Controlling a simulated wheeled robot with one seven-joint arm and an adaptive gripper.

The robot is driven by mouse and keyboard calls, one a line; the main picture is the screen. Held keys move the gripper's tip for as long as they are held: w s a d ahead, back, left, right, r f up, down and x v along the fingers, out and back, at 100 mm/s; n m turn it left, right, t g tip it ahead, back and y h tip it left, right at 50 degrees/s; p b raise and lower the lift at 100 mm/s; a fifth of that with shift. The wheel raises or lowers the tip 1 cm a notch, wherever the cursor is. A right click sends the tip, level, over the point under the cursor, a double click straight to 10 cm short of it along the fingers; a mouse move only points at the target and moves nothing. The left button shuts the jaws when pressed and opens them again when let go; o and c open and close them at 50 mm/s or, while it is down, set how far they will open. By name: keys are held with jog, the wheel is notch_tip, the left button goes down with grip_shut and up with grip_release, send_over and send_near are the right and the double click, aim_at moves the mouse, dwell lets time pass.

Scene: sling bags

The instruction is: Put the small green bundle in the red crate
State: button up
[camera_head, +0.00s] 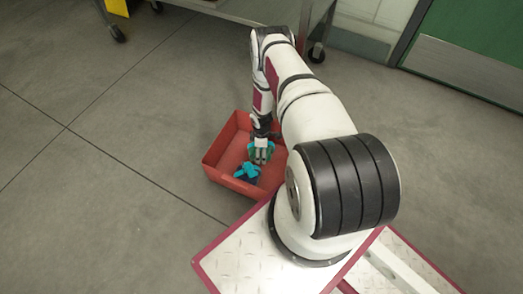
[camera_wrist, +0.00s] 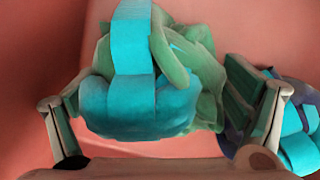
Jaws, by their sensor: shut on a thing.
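The small green bundle (camera_wrist: 205,85) with a wide cyan strap fills the middle of the wrist view, between the two fingers of my gripper (camera_wrist: 165,125). My gripper is shut on it. In the head view my gripper (camera_head: 262,158) reaches down inside the red crate (camera_head: 217,152), with the green bundle (camera_head: 252,149) partly hidden at its fingertips. The red crate stands on the floor and its floor shows behind the bundle. I cannot tell whether the bundle touches the crate's bottom.
A second bundle, dark blue with cyan straps (camera_head: 246,172), lies in the crate beside my gripper; it also shows at the right of the wrist view (camera_wrist: 298,140). A metal cart (camera_head: 240,10) stands behind. Grey floor (camera_head: 110,150) to the left is clear.

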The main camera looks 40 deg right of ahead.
jog(key=o, duration=1)
jog(key=shift+f, duration=0.1)
jog(key=shift+o, duration=0.2)
